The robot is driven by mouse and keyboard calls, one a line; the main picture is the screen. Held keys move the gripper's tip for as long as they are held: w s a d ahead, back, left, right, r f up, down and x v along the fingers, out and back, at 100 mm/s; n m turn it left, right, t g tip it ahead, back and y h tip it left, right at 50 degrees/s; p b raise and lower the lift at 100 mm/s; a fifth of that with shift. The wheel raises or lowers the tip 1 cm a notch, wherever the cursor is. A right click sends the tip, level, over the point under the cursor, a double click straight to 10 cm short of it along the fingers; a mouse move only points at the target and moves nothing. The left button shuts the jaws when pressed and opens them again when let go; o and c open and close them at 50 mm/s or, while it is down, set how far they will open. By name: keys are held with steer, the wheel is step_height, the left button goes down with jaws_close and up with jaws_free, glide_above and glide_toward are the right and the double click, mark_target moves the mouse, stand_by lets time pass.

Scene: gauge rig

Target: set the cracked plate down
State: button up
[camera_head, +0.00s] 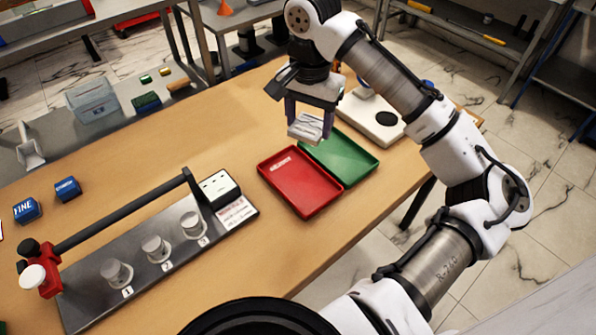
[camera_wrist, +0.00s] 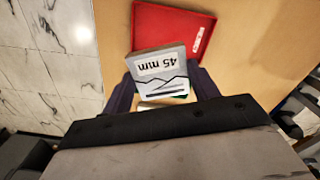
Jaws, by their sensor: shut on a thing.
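The cracked plate (camera_head: 305,129) is a pale grey block held between the fingers of my gripper (camera_head: 309,120). In the head view the plate is above the table, near the far edges of the red tray (camera_head: 300,190) and the green tray (camera_head: 352,160). Its exact height cannot be told. The red tray (camera_wrist: 205,15) also shows beyond the plate in the wrist view.
A gauge rig (camera_head: 75,300) with three numbered round posts and a long dark bar stands on the left of the wooden table (camera_head: 240,140). Blue blocks (camera_head: 67,189) lie behind it. A white-based device (camera_head: 365,118) stands behind the green tray. Both trays look empty.

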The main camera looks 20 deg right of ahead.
mark_target(306, 189)
step_height(306, 189, down, 19)
steer(key=shift+s, duration=0.1)
stand_by(0.4)
steer(key=shift+f, duration=0.2)
steer(key=o, duration=1.1)
steer(key=shift+r, duration=0.1)
steer(key=shift+c, duration=0.2)
step_height(306, 189, up, 12)
steer(key=shift+r, duration=0.15)
